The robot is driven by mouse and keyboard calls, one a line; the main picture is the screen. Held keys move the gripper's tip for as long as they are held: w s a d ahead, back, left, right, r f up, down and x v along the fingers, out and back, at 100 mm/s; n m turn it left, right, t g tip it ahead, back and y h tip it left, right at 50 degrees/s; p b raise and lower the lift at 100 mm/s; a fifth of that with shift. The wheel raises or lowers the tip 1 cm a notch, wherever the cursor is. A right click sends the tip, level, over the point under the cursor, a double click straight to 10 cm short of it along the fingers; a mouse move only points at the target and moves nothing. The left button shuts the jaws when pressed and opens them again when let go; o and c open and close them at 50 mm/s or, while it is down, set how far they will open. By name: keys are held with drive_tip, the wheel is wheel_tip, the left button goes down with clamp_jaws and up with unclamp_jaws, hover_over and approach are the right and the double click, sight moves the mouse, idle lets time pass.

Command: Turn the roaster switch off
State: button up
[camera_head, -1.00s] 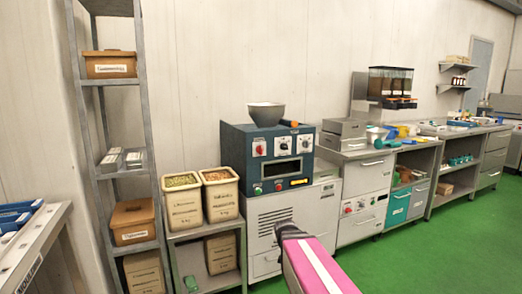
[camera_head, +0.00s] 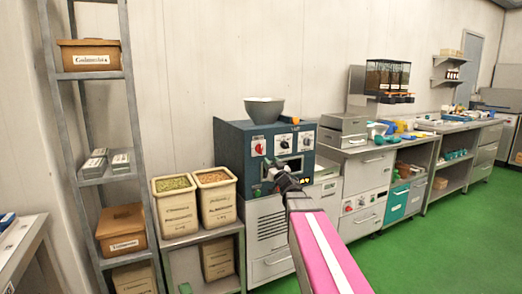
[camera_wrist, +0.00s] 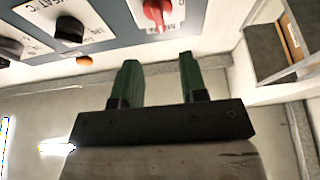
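The roaster (camera_head: 232,160) is a dark blue box machine on a light cabinet. Its front panel carries a red switch knob (camera_head: 259,148) on a white plate at the upper left, with two dial knobs to its right. My gripper (camera_head: 281,175) is in front of the roaster's front, below the knobs. In the wrist view my gripper (camera_wrist: 160,65) shows two green fingers apart, with nothing between them. The fingers are near the red knob but do not visibly touch it.
A grey bowl (camera_head: 264,110) stands on the roaster. Two bins of nuts (camera_head: 175,212) stand on a low table to its left, beside a metal shelf rack (camera_head: 88,186). A counter with cabinets (camera_head: 366,178) runs to the right. The green floor (camera_head: 430,245) is open.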

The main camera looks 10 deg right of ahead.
sight(261, 149)
drive_tip(key=x, duration=1)
drive_tip(key=shift+w, duration=0.2)
clamp_jaws()
